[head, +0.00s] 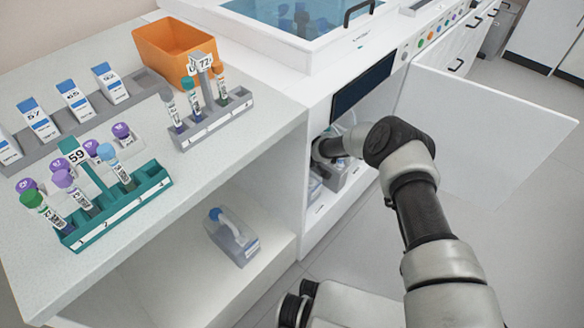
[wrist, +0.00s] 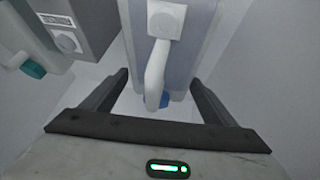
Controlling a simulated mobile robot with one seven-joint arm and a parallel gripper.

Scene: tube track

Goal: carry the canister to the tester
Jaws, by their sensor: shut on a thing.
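In the wrist view, a pale grey-blue canister (wrist: 195,50) with a white handle and a blue cap (wrist: 160,100) is between the fingers of my gripper (wrist: 158,77), which is shut on it. In the head view, my arm reaches into the open lower compartment of the white tester (head: 290,62), under its dark screen. My fingers and most of the held canister are hidden there.
The open white door (head: 495,125) stands right of my arm. In the wrist view, a grey labelled block (wrist: 85,22) and a teal-capped item (wrist: 33,68) are at left. The counter (head: 205,165) holds tube racks, labelled boxes and an orange bin (head: 160,50).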

